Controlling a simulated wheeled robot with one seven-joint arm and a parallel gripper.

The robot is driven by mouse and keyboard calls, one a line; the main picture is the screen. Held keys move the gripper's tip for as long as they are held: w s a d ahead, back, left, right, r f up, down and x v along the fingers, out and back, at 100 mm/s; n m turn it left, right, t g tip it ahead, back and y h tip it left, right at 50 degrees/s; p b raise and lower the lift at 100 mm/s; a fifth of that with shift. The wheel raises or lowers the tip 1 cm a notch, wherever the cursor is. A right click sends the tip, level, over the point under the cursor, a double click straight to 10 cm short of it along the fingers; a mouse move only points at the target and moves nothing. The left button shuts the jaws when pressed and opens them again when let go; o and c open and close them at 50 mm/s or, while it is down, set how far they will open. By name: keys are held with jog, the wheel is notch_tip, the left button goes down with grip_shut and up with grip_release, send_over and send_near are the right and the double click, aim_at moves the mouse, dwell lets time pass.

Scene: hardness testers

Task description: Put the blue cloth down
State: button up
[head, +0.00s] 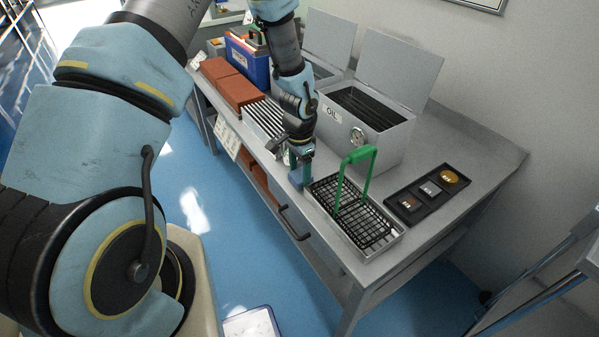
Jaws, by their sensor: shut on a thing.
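My gripper (300,168) points down at the front edge of the grey bench, just left of the wire basket. It is shut on the blue cloth (296,183), a small dark blue piece below the fingers. The cloth is at about bench-top height; I cannot tell whether it touches the bench. My gripper and wrist hide part of it.
A black wire basket (352,215) with a green handle (368,170) sits in a metal tray on the bench (480,150). Behind it stands an open grey oil box (385,140). A black tray (432,204) holds three samples. Red bricks (236,90) and a ribbed rack (262,118) lie left.

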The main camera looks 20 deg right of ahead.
aim_at(299, 175)
jog(key=shift+f, duration=0.15)
jog(key=o, duration=1.2)
notch_tip(299, 175, up, 12)
jog(key=b, duration=0.1)
jog(key=w+a+r+n, duration=0.1)
jog(key=a+r+n, duration=0.3)
jog(key=a, duration=0.5)
jog(key=w+a+r+n, duration=0.1)
jog(key=a+r+n, duration=0.3)
jog(key=a, duration=0.6)
jog(key=s+a+r+n, duration=0.1)
jog(key=s+a+n, duration=0.1)
jog(key=a, duration=0.1)
jog(key=s+a+r+n+t, duration=0.1)
jog(key=s+a+n, duration=0.1)
jog(key=a, duration=0.2)
jog(key=s+a+r+n, duration=0.1)
jog(key=s+a+n, duration=0.1)
jog(key=a, duration=0.2)
jog(key=shift+r+n+t, duration=0.3)
jog(key=shift+n, duration=0.1)
